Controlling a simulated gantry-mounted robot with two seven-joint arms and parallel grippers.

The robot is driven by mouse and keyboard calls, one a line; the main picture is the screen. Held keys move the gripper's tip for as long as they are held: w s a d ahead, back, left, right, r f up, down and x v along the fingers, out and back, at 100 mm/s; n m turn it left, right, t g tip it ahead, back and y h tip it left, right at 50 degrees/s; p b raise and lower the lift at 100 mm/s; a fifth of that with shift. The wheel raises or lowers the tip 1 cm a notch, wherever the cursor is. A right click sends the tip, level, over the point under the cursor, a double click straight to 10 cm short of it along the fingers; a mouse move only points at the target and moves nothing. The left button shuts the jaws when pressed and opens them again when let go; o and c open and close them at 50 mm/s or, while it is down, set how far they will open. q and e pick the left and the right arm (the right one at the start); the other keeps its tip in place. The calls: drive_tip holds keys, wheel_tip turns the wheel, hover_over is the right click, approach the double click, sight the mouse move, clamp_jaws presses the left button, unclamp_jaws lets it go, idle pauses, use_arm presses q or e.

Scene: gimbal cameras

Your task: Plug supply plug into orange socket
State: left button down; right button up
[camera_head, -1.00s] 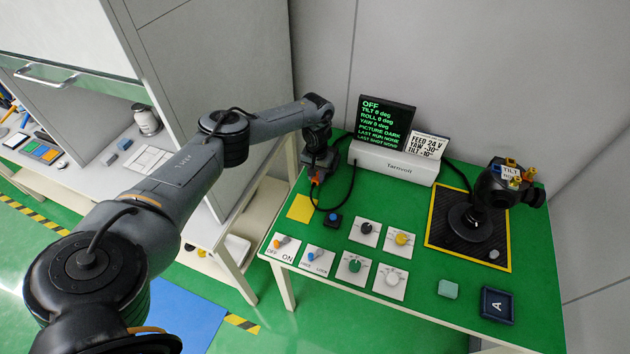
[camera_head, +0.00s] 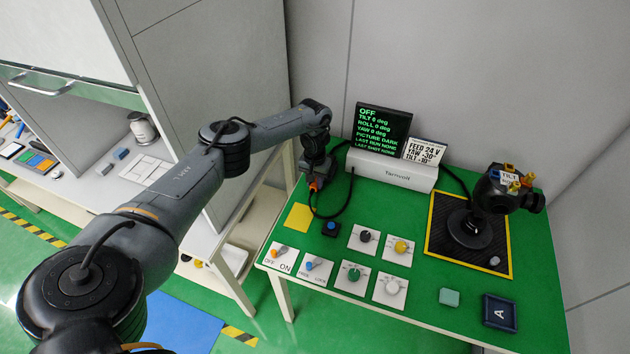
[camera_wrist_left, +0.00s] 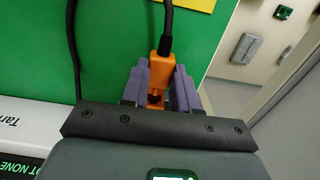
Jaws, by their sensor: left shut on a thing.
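The supply plug, an orange body on a black cable, shows in the left wrist view (camera_wrist_left: 157,66) between the purple-grey fingers of my left gripper (camera_wrist_left: 160,84). The gripper is shut on it. In the head view my left gripper (camera_head: 315,182) hangs at the left back edge of the green table, left of the white supply box (camera_head: 392,171). A small patch of orange shows at its fingers. The cable (camera_head: 345,203) loops from there over the table. My right gripper is out of view.
The table (camera_head: 420,285) carries knob and switch plates (camera_head: 352,279), a yellow square (camera_head: 299,217) and a dark tray (camera_head: 500,312). A gimbal camera (camera_head: 497,192) stands on a black mat at right. A display (camera_head: 383,130) stands behind the supply box.

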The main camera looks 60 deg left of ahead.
use_arm(q)
drive_tip(key=shift+p, duration=0.3)
drive_tip(key=shift+p, duration=0.3)
idle(0.6)
idle(0.9)
drive_tip(key=shift+w+f, duration=0.1)
idle(0.5)
drive_tip(key=shift+w+a+b, duration=0.3)
drive_tip(key=shift+w+b, duration=0.1)
drive_tip(key=shift+b, duration=0.7)
drive_tip(key=shift+w+a+b, duration=0.25)
drive_tip(key=shift+b, duration=0.65)
drive_tip(key=shift+w+a+b, duration=0.2)
drive_tip(key=shift+w+b, duration=0.05)
drive_tip(key=shift+b, duration=0.9)
